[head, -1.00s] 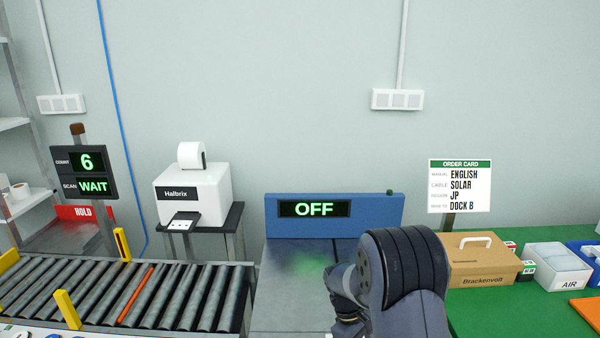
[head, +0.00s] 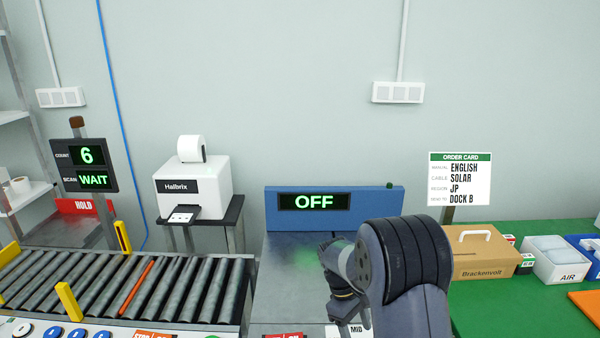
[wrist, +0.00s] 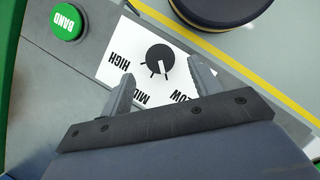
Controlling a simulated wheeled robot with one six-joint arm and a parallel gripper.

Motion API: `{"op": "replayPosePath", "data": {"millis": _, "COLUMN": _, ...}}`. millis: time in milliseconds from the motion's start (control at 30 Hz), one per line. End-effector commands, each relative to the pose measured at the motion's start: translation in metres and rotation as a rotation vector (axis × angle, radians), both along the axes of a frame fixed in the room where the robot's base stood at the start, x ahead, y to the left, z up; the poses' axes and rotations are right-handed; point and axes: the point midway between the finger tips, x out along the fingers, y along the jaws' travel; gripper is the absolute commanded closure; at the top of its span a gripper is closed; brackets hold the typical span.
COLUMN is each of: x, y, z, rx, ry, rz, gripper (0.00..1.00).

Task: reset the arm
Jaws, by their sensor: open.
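My gripper (wrist: 160,80) is open in the wrist view, its two fingers apart with nothing between them. A black dial knob (wrist: 158,57) on a white plate (wrist: 112,70) marked HIGH, MID and LOW shows just beyond the fingertips, and the gripper looks clear of it. I cannot tell for sure which mark the knob points to. In the head view my gripper (head: 350,312) hangs at the bottom centre, above the front control panel, with the MID label partly showing below it. My arm link hides part of the table behind.
A green BAND button (wrist: 67,22) and a dark round yellow-rimmed thing (wrist: 220,8) lie near the dial. The roller conveyor (head: 190,290) is left. A blue unit (head: 375,210) reads OFF.

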Motion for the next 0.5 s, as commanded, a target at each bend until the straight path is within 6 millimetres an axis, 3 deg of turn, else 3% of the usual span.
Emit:
{"op": "replayPosePath", "data": {"millis": 200, "x": -0.014, "y": -0.013, "z": -0.042, "rx": 0.000, "ry": 0.007, "rz": -0.002, "gripper": 0.41}}
{"op": "replayPosePath", "data": {"millis": 500, "x": -0.010, "y": -0.015, "z": -0.041, "rx": 0.001, "ry": 0.000, "rz": -0.364, "gripper": 0.41}}
